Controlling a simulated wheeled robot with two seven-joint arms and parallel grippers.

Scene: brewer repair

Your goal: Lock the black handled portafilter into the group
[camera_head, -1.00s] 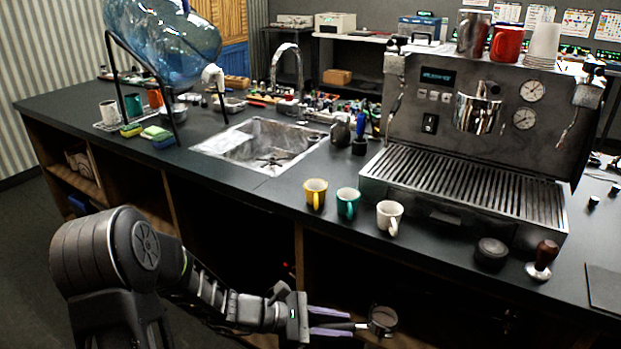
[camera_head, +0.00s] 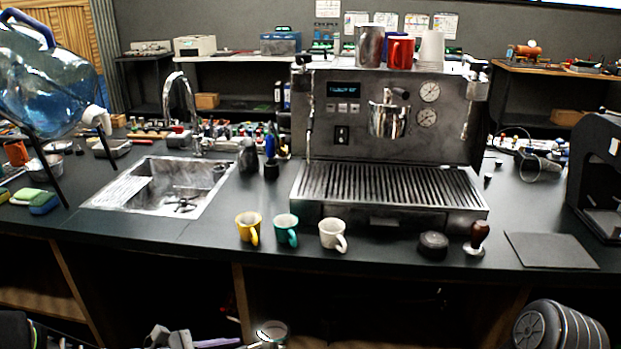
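The espresso machine (camera_head: 390,180) stands on the counter right of centre. Its shiny metal group (camera_head: 388,118) is on the front, above the slatted drip tray (camera_head: 385,192). The portafilter (camera_head: 272,332) shows at the bottom edge as a round metal basket, low in front of the counter and apart from the machine. My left gripper (camera_head: 236,343) is partly cut off by the bottom edge and is shut on the portafilter's handle, which is mostly hidden here. A part of my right arm shows at the lower right; my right gripper is out of view.
Yellow (camera_head: 248,228), green (camera_head: 286,230) and white (camera_head: 333,235) cups stand along the counter's front edge. A black puck-like object (camera_head: 433,245), a tamper (camera_head: 477,240) and a dark mat (camera_head: 552,250) lie to their right. A sink (camera_head: 165,188) is at the left.

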